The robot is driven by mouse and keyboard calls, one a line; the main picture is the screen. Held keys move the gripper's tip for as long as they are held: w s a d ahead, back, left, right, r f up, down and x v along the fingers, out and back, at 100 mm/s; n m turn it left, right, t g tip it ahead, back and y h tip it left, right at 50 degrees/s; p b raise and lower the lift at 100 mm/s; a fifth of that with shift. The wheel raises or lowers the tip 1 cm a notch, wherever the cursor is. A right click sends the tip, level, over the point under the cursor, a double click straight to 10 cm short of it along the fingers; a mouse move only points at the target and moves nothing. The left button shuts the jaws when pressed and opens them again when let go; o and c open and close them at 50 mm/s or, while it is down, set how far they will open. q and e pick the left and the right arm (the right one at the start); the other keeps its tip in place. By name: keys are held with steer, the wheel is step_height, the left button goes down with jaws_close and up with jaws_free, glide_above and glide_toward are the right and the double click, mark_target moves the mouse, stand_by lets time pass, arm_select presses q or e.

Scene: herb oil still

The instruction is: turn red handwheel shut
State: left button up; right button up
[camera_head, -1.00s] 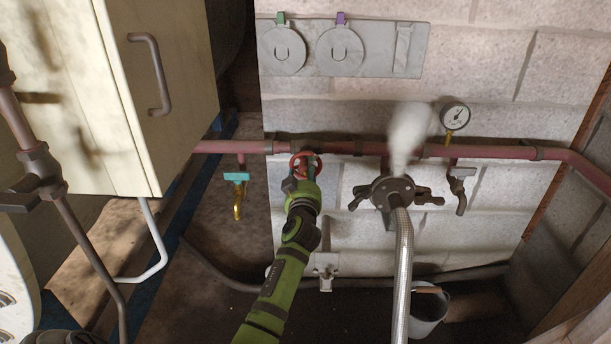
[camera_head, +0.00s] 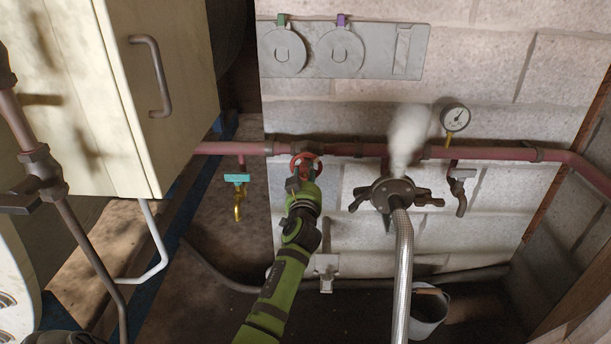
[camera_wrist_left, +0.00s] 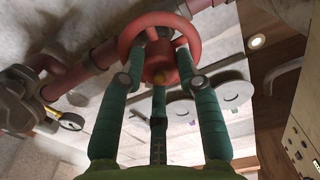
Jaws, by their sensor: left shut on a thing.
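The red handwheel (camera_head: 318,161) sits on the red pipe (camera_head: 230,148) along the block wall, left of the middle in the head view. My left gripper (camera_head: 303,172), at the end of the green arm, reaches it from below and in front. In the left wrist view the wheel's rim (camera_wrist_left: 155,18) and hub fill the top middle. The teal fingers of my left gripper (camera_wrist_left: 160,55) reach up around the hub, inside or against the rim, and are shut on the wheel. The exact finger contacts are partly hidden. My right gripper is not in view.
White steam (camera_head: 408,135) rises at a dark flange (camera_head: 393,190) with a braided hose (camera_head: 402,260), just right of my arm. A teal-handled tap (camera_head: 238,190) hangs to the left. A cabinet (camera_head: 150,100) stands at upper left, a pressure gauge (camera_head: 455,117) at right.

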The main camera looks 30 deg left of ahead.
arm_select(q)
steer(key=m, duration=0.3)
steer(key=shift+m, duration=0.3)
steer(key=m+p, duration=0.1)
steer(key=m, duration=0.2)
steer(key=shift+f+m, duration=0.1)
steer(key=shift+m, duration=0.2)
steer(key=m, duration=0.2)
steer(key=shift+a+m+p, duration=0.1)
steer(key=shift+m+p, duration=0.3)
steer(key=shift+m, duration=0.9)
steer(key=m+p, duration=0.2)
steer(key=m, duration=0.3)
steer(key=m+p, duration=0.2)
steer(key=m, duration=0.3)
steer(key=shift+m+p, duration=1.1)
steer(key=shift+m, duration=1.4)
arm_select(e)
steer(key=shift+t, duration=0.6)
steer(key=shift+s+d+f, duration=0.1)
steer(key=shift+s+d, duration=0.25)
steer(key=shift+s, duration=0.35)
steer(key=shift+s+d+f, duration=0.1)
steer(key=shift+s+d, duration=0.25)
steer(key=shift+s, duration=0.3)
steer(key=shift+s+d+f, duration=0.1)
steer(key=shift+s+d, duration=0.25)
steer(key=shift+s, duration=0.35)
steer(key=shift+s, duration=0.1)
